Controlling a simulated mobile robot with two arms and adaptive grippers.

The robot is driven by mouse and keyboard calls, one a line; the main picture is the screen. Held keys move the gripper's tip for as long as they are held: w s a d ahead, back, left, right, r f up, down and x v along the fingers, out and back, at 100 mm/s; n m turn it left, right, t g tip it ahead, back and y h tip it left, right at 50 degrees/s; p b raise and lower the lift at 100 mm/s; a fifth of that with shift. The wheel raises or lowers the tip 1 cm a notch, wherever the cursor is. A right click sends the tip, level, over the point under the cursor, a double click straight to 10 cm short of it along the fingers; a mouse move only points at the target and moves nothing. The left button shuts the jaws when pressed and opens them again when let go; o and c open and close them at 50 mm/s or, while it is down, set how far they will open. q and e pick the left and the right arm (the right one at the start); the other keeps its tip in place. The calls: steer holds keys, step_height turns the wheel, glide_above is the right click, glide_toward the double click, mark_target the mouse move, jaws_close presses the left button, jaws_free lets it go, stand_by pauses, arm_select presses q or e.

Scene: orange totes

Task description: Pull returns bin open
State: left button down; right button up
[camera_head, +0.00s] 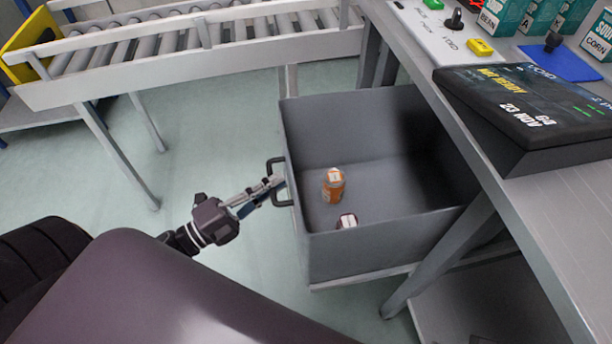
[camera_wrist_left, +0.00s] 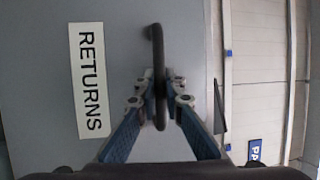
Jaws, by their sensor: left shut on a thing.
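The grey returns bin (camera_head: 370,245) is a drawer under the workbench and stands well out from it, its inside in view. Two items lie in it: an orange jar (camera_head: 333,186) and a smaller item (camera_head: 346,221) with a pale top near the front wall. The bin's black handle (camera_head: 277,180) is on its left face. My left gripper (camera_head: 274,183) is shut on the handle. In the left wrist view the fingers hold the dark handle (camera_wrist_left: 158,60) from both sides, beside the white RETURNS label (camera_wrist_left: 89,80). My right gripper is not in view.
A roller conveyor (camera_head: 170,45) runs along the back left. The workbench (camera_head: 570,205) on the right carries a dark display (camera_head: 535,105), a panel with buttons (camera_head: 440,35), a blue mat (camera_head: 562,63) and several boxes (camera_head: 510,15). The floor left of the bin is clear.

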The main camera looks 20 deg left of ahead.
arm_select(q)
steer(key=s+a, duration=0.3)
steer(key=a, duration=0.2)
steer(key=shift+s, duration=0.3)
steer(key=c, duration=2.3)
jaws_free()
steer(key=v, duration=1.2)
